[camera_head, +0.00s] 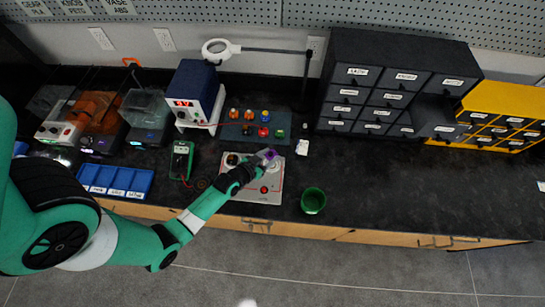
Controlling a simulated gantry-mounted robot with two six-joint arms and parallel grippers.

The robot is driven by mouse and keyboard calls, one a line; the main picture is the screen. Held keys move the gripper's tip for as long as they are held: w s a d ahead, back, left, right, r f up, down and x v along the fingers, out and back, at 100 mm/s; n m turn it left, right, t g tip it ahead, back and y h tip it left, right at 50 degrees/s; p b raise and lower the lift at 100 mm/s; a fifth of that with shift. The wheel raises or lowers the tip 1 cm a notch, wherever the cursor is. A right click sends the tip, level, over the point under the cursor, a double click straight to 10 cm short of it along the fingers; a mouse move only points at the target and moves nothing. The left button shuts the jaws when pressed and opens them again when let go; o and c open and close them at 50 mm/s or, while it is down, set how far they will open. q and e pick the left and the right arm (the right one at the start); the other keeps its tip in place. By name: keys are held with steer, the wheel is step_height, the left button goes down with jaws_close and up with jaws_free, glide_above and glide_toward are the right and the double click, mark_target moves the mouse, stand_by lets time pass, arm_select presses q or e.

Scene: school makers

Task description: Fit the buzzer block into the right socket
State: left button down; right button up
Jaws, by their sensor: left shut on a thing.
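My left arm reaches in from the left, and its gripper (263,158) is over the back right part of a light grey board with a reddish edge (275,195). The gripper is shut on a small purple piece (271,154), likely the buzzer block, mostly covered by the fingers. I cannot tell whether the piece touches the board. The right socket cannot be made out; the gripper and wrist cover part of the board. My right gripper is not in view.
A dark panel with coloured knobs (254,140) stands just behind the board. A green cup (313,200) is to the right, a green meter (181,160) to the left, near a blue tray (148,181). Dark drawers (345,71) stand back right.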

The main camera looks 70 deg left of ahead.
arm_select(q)
steer(key=shift+f+b, duration=2.55)
steer(key=shift+f, duration=0.25)
steer(key=shift+f+b, duration=0.5)
steer(key=shift+f, duration=0.05)
steer(key=c, duration=0.6)
jaws_free()
